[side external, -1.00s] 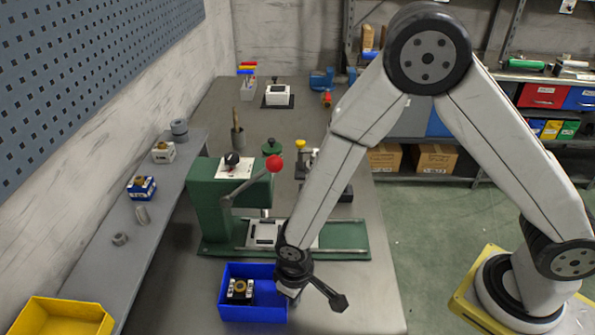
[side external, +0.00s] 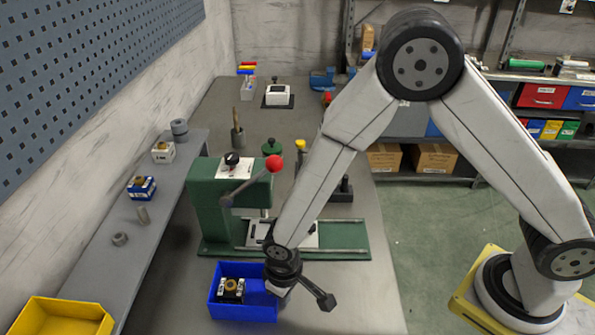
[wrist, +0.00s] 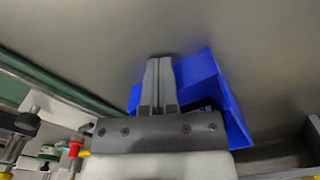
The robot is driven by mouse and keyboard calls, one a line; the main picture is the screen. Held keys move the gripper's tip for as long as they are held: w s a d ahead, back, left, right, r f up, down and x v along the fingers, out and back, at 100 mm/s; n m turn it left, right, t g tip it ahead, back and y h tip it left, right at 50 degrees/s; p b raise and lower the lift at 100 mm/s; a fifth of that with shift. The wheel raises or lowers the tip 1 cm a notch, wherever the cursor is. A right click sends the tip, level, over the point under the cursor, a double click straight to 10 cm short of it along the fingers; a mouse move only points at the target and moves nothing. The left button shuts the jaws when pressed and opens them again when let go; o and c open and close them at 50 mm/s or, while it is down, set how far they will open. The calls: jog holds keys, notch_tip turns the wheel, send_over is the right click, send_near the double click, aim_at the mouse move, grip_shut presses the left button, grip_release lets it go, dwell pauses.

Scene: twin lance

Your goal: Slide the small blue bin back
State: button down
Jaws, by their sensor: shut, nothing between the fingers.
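The small blue bin (side external: 243,312) stands on the grey bench in front of the green press, in the side view. A small black and white part with a brass-coloured round top (side external: 231,288) sits inside it. My gripper (side external: 281,292) is low at the bin's right side, partly hidden by my wrist. In the wrist view my gripper's fingers (wrist: 159,82) are together with nothing between them, and the blue bin (wrist: 232,112) lies behind and to their right. The fingers overlap the bin's side there; I cannot tell whether they touch it.
The green press (side external: 215,205) with its red-knobbed lever stands just behind the bin. A grey ledge (side external: 105,250) with small parts runs along the left wall, and a yellow bin (side external: 62,318) sits at the lower left. The bench right of my gripper is clear.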

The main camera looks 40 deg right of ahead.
aim_at(242, 288)
jog(key=shift+w+a, duration=0.15)
jog(key=shift+w+a, duration=0.5)
jog(key=shift+w, duration=0.1)
jog(key=shift+w+a, duration=0.2)
jog(key=shift+w, duration=0.05)
dwell(0.6)
jog(key=shift+w+a, duration=0.5)
jog(key=shift+w, duration=0.1)
dwell(0.4)
jog(key=shift+w+a, duration=0.65)
jog(key=shift+w+a, duration=0.15)
jog(key=shift+w, duration=0.05)
dwell(0.3)
jog(key=shift+w+a, duration=0.5)
jog(key=shift+w, duration=0.05)
jog(key=shift+w+a, duration=0.25)
dwell(0.4)
